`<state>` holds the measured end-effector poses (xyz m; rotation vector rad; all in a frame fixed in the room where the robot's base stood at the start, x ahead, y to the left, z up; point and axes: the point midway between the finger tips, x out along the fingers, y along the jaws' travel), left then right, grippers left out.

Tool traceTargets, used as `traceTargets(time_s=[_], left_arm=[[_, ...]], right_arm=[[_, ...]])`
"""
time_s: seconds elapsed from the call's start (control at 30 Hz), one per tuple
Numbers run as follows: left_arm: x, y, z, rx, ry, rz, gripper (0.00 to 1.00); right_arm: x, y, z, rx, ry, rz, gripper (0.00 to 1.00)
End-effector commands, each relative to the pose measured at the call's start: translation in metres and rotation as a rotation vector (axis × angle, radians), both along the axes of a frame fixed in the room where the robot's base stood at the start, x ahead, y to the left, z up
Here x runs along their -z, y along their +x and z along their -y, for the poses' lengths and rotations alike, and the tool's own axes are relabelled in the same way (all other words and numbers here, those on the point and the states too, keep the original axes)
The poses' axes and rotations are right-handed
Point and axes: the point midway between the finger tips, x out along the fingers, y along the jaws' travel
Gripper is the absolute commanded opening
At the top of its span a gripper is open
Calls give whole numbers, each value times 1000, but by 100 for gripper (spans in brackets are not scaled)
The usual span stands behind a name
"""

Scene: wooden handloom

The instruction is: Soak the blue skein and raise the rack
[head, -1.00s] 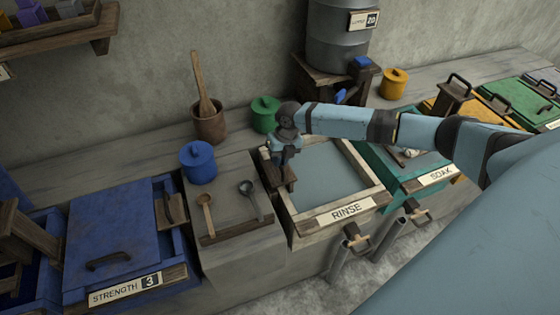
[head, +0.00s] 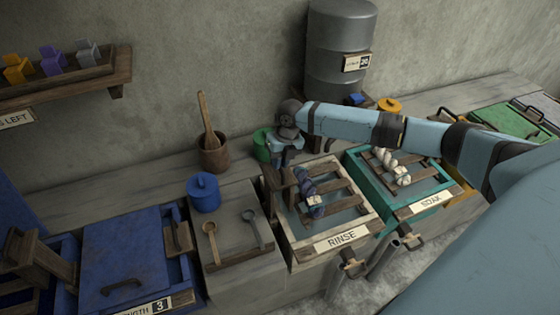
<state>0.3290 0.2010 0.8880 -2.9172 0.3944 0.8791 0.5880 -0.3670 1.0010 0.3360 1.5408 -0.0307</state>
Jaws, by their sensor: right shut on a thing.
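The blue skein (head: 314,207), a dark blue-grey twist with a pale band, lies on the slatted rack (head: 343,202) in the RINSE vat (head: 303,256). The rack shows above the liquid. My right gripper (head: 284,166) is at the vat's back left corner, shut on the rack's dark wooden handle (head: 276,186); its fingertips are partly hidden. The green SOAK vat (head: 402,212) to the right has a slatted rack with white skeins (head: 393,165) on it. My left gripper is out of view.
A blue lidded vat (head: 128,268) stands at left. A blue jar (head: 203,192), a ladle tray (head: 236,253), a brown pot (head: 213,153) and a green jar (head: 261,145) are near the RINSE vat. My right arm spans above the SOAK vat.

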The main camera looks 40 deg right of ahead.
Motion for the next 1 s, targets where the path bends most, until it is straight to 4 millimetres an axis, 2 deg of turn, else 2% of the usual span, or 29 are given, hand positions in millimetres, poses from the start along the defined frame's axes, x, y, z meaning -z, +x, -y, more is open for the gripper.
traceTargets(time_s=[0.03, 0.23, 0.27, 0.33, 0.37, 0.6, 0.73, 0.87, 1.0], left_arm=[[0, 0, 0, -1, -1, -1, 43], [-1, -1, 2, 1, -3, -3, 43], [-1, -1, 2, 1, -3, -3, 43], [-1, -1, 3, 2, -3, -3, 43], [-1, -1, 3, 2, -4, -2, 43], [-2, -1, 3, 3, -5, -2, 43], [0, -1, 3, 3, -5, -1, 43], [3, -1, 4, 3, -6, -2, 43], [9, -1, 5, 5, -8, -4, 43]], right_arm=[[-6, 4, 2, 3, 1, 10, 0], [-7, 4, 2, 4, 1, 12, 0], [-8, 5, 2, 5, 1, 13, 21], [-7, 4, 2, 4, 1, 12, 38], [-7, 4, 2, 3, 1, 11, 40], [-4, 3, 1, 2, 1, 7, 40], [-10, 2, 2, 2, 1, 8, 40], [-28, 1, 6, 2, 0, 9, 40], [-59, 0, 13, 2, -1, 12, 40]])
